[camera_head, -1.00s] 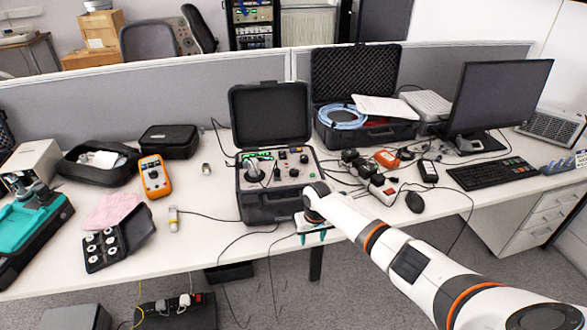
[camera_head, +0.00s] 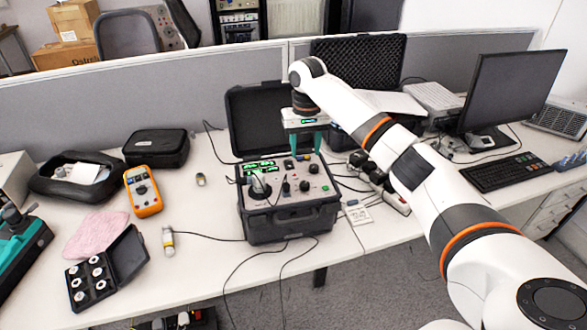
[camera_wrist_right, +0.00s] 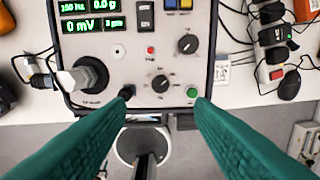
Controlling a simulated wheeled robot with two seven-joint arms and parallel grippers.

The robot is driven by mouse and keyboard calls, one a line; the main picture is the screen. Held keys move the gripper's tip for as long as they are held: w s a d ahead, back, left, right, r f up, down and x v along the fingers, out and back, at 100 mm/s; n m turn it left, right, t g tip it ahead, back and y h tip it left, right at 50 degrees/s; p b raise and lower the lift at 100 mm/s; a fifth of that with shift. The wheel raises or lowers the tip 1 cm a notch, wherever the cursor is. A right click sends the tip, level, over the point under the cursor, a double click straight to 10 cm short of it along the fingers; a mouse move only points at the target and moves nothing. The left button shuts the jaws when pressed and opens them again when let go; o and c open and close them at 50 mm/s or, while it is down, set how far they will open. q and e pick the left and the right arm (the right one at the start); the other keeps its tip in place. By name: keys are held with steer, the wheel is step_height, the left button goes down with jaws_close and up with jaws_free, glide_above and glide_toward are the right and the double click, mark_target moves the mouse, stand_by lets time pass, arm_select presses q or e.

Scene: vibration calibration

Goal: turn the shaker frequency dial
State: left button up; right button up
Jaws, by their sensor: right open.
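The shaker unit is an open black case (camera_head: 290,228) with a grey control panel, green displays and knobs. In the right wrist view its displays (camera_wrist_right: 92,15) read 150 Hz, 0.0 g and 0 mV. A black dial (camera_wrist_right: 160,83) with a white pointer lies between the fingertips in that picture; a similar dial (camera_wrist_right: 187,44) sits farther up. I cannot read which one sets frequency. My right gripper (camera_head: 306,148), with teal fingers, hangs over the back of the panel, pointing down. It is open and empty, apart from the dials. My left gripper is not in view.
A round shaker head with a metal sensor and cable (camera_wrist_right: 75,78) stands left on the panel. The raised lid (camera_head: 250,115) is behind my gripper. An orange multimeter (camera_head: 143,191), a box of fittings (camera_head: 108,268) and a power strip (camera_wrist_right: 272,45) lie around.

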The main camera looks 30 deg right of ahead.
glide_above(305, 184)
step_height(305, 184, down, 5)
steer(key=shift+s+r+p, duration=0.1)
steer(key=shift+p, duration=0.35)
steer(key=f, duration=0.5)
steer(key=shift+w+f, duration=0.2)
steer(key=shift+f, duration=0.6)
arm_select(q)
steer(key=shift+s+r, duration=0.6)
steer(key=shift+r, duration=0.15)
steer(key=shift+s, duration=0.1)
arm_select(e)
steer(key=c, duration=1)
arm_select(q)
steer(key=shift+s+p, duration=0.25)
steer(key=shift+p, duration=0.1)
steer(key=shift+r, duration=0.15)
